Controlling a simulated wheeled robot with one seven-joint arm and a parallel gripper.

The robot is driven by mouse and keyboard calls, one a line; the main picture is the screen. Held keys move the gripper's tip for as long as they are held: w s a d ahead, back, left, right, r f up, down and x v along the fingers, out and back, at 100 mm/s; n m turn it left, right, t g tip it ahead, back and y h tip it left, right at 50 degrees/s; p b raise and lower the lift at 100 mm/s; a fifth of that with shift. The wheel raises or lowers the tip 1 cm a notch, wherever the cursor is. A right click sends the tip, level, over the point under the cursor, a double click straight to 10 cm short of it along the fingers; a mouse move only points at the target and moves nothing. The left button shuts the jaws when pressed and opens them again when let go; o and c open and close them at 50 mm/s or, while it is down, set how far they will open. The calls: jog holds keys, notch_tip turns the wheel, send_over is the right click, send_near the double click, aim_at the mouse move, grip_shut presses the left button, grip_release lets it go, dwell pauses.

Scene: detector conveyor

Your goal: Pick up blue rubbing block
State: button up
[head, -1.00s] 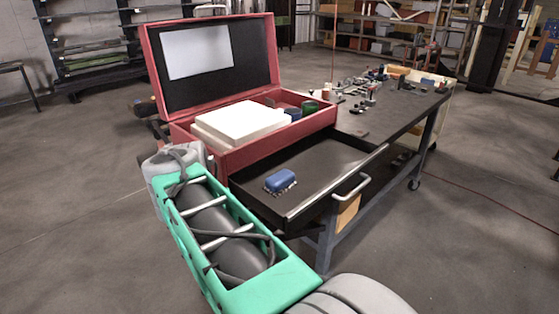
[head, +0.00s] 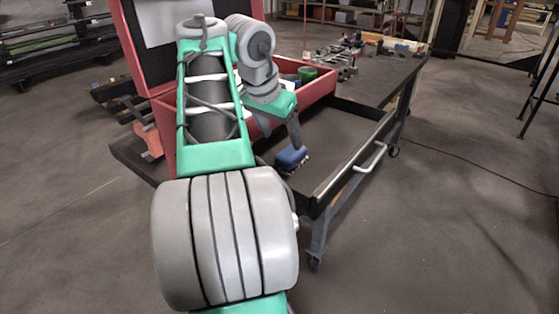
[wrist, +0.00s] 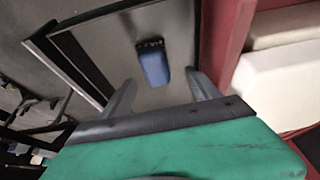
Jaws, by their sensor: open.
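The blue rubbing block (head: 291,158) lies in the open drawer (head: 345,133), with a dark bristly edge along one side. It also shows in the wrist view (wrist: 154,66), above and between the fingers. My gripper (head: 280,140) points down over the drawer beside the block in the head view; one finger shows and the other is hidden. In the wrist view my gripper (wrist: 162,92) is open, with a finger on each side and nothing between the fingertips. The block appears apart from the fingers.
A red case (head: 321,87) with its lid raised stands behind the drawer. White blocks (wrist: 280,75) lie in it, close to the right finger in the wrist view. The drawer's front wall with a handle (head: 371,158) is to the right. Several small items (head: 345,52) lie on the tabletop.

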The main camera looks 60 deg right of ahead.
aim_at(291, 150)
jog(key=b+x, duration=0.1)
jog(key=x, duration=0.1)
jog(key=b+x, duration=0.1)
jog(key=x, duration=0.2)
jog(key=s+b+x, duration=0.1)
jog(key=b+x, duration=0.1)
jog(key=shift+d+f, duration=0.1)
jog(key=shift+d, duration=0.2)
jog(key=c, duration=1.4)
jog(key=shift+c, duration=0.2)
jog(key=shift+r, duration=0.2)
